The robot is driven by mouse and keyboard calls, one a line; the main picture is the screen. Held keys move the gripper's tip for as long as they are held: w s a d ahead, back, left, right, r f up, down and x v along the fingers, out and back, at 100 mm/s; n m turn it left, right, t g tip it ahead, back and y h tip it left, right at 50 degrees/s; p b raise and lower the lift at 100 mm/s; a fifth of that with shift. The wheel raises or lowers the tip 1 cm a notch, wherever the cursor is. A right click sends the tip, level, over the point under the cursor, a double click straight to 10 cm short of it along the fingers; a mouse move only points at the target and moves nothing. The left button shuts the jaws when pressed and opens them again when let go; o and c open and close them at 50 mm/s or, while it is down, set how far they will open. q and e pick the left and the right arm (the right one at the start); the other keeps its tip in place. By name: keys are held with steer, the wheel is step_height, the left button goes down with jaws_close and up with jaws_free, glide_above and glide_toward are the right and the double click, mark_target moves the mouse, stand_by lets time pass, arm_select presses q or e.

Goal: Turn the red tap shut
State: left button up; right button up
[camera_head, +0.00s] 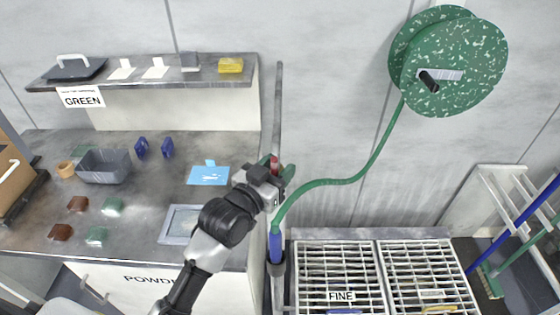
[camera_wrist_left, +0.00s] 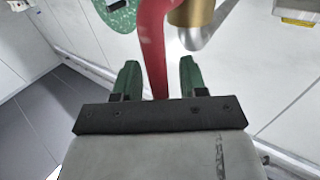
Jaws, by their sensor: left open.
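The red tap lever (camera_wrist_left: 153,45) runs down the middle of the left wrist view, beside a brass fitting (camera_wrist_left: 192,12) and a grey metal pipe. In the head view only a small red part of the tap (camera_head: 274,163) shows on the upright pipe. My left gripper (camera_head: 276,170) is at the tap. Its two green fingers are open, one on each side of the lever, in the left wrist view (camera_wrist_left: 158,78). Gaps show between the lever and both fingers. My gripper and wrist hide much of the tap in the head view. My right gripper is out of view.
A green hose (camera_head: 350,180) runs from the wall reel (camera_head: 480,85) down to a blue nozzle (camera_head: 276,246). A workbench (camera_head: 135,205) with a grey bin (camera_head: 105,166) stands left. Slatted white racks (camera_head: 340,270) stand right of the pipe.

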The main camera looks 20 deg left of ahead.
arm_select(q)
steer(key=shift+w+d, duration=0.15)
steer(key=shift+w, duration=0.25)
steer(key=shift+c, duration=0.3)
jaws_close()
steer(key=shift+s+f, duration=0.1)
steer(key=s+a+f+n+t+y+b, duration=0.1)
steer(key=a+f+n+t+y+b, duration=0.2)
steer(key=n, duration=0.9)
steer(key=s+a+f+n+t+y+b, duration=0.1)
steer(key=a+f+n+t+y+b, duration=0.1)
steer(key=n+y+b, duration=0.7)
steer(key=shift+a+f+n+t+b, duration=0.5)
steer(key=shift+a+n+t, duration=0.3)
steer(key=shift+a+n, duration=0.8)
steer(key=shift+d+n+y, duration=0.35)
steer(key=shift+n+y, duration=0.05)
steer(key=shift+n, duration=0.1)
